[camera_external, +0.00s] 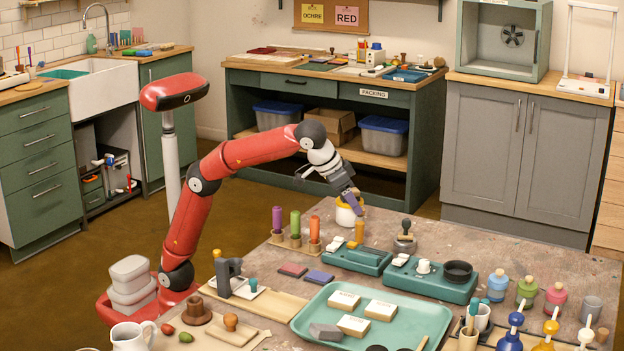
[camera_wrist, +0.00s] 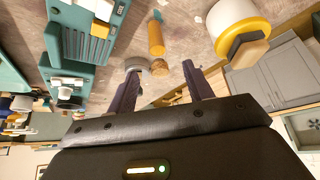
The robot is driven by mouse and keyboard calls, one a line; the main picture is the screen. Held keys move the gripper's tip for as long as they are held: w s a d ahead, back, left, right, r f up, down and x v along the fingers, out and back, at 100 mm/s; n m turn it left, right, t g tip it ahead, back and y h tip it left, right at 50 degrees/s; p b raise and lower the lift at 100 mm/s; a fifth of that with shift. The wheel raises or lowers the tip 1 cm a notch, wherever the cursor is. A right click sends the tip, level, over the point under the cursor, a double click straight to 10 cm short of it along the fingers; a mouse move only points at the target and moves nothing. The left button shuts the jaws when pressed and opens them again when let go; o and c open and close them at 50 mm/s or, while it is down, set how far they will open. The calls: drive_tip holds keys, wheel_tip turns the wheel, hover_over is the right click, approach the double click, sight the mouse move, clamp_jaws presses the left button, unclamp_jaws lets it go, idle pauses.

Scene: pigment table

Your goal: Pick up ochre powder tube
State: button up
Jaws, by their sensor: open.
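An ochre tube (camera_external: 359,232) stands on the table just behind the teal tray in the external view. In the wrist view an ochre cylinder (camera_wrist: 156,40) lies beyond the fingertips, with a cork-coloured round piece (camera_wrist: 161,68) near its lower end. My gripper (camera_external: 354,200) is above the table's far side, pointing down, close to a white pot with a yellow band (camera_external: 346,214). In the wrist view my gripper (camera_wrist: 163,74) is open, its fingers apart, and the cork-coloured piece shows between the tips. I see nothing held. Exact contact cannot be told.
The white and yellow pot (camera_wrist: 238,28) is close on the right in the wrist view. Purple, green and orange tubes (camera_external: 295,222) stand in wooden holders to the left. A stamp-like metal object (camera_external: 404,241) stands right.

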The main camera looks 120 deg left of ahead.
sight(363, 220)
drive_tip(key=b+x, duration=0.2)
drive_tip(key=x, duration=0.6)
drive_tip(key=shift+d+f, duration=0.1)
drive_tip(key=c, duration=1.1)
drive_tip(key=shift+o, duration=0.2)
